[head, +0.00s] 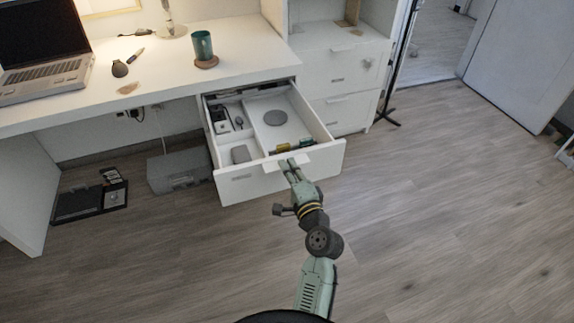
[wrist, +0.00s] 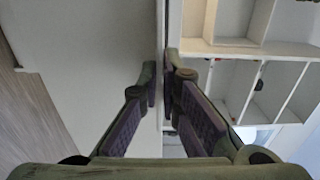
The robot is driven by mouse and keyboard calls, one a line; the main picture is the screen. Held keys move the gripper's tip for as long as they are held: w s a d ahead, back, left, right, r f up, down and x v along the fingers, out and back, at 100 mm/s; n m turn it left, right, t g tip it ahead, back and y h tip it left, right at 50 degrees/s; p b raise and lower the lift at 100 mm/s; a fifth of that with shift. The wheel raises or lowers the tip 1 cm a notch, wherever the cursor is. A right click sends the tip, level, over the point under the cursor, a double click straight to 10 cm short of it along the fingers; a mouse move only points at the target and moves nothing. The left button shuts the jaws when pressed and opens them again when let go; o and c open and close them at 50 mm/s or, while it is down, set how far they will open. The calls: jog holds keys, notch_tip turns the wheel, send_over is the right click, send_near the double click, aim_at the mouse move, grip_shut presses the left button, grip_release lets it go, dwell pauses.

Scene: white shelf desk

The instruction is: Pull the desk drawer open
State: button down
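The white desk drawer (head: 243,184) under the right part of the desk stands pulled far out, with its inside in view. My gripper (head: 287,163) is at this handle, near the middle of the front. In the wrist view the fingertips (wrist: 160,82) are close together, one on each side of a thin pale edge (wrist: 161,40), and appear shut on it. The exact contact is partly hidden by the fingers.
A laptop (head: 45,75) and a green cup (head: 202,45) stand on the desk (head: 240,55). A grey box (head: 180,172) and a black tray (head: 80,205) lie on the floor at left. Floor at right is clear.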

jog(key=shift+s, duration=0.1)
jog(key=c, duration=1.8)
grip_release()
